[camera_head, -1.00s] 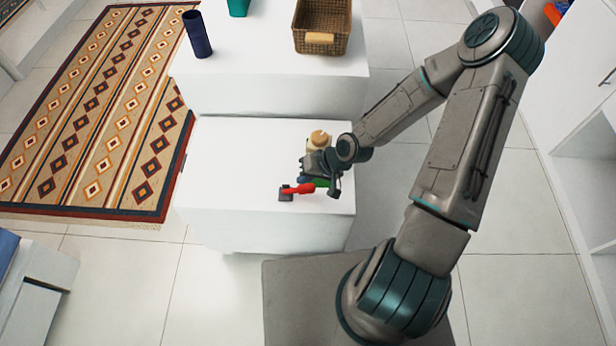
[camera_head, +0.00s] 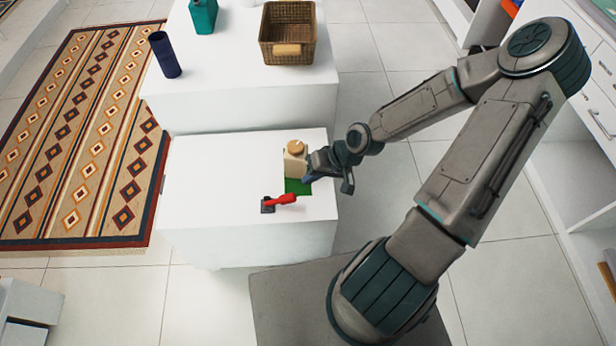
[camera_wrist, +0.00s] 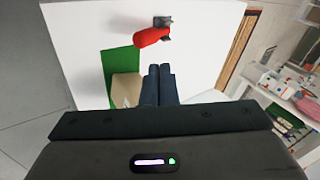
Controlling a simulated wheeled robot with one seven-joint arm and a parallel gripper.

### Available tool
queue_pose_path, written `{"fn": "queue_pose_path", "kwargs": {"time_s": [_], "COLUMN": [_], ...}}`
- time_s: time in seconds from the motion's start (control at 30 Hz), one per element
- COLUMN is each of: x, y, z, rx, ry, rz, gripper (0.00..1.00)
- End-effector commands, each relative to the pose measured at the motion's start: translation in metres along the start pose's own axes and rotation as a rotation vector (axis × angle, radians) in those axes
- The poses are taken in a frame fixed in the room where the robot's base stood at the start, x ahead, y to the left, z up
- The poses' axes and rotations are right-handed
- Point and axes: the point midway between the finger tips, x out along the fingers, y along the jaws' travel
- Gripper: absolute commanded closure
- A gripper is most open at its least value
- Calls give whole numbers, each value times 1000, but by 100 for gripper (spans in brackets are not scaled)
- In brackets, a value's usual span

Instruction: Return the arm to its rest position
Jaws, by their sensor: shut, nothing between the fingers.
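My gripper (camera_head: 312,178) is at the right side of the low white block, beside a beige bottle-like container with a tan round top (camera_head: 295,160). In the wrist view my gripper's fingers (camera_wrist: 160,70) are together with nothing between them. The beige container (camera_wrist: 125,90) shows just left of the fingers, partly hidden by my gripper's body. It stands on a green mat (camera_head: 297,187). A red-handled tool with a dark head (camera_head: 282,199) lies on the white surface in front of the mat, apart from the fingers. My arm reaches in from the right.
The low white block (camera_head: 210,190) is mostly bare on its left. A higher white block (camera_head: 215,92) behind it bears a wicker basket (camera_head: 287,52), a dark blue cylinder (camera_head: 165,55) and a teal bottle (camera_head: 203,16). A patterned rug (camera_head: 80,140) lies left. Open shelving stands right.

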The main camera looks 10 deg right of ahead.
Motion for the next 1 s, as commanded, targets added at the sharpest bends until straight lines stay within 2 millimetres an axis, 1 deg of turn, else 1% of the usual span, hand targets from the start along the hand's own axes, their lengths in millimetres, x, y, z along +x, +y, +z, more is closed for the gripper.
{"fn": "queue_pose_path", "kwargs": {"time_s": [0.47,0.63,0.77,0.87,1.0], "x": [0,-7,-23,-41,-71], "y": [0,7,16,21,22], "z": [0,7,15,19,21], "rx": [-1,-21,-47,-61,-72], "ry": [-2,-51,-119,-163,-198], "rz": [3,78,200,299,427], "gripper": [100,100,100,100,100]}}
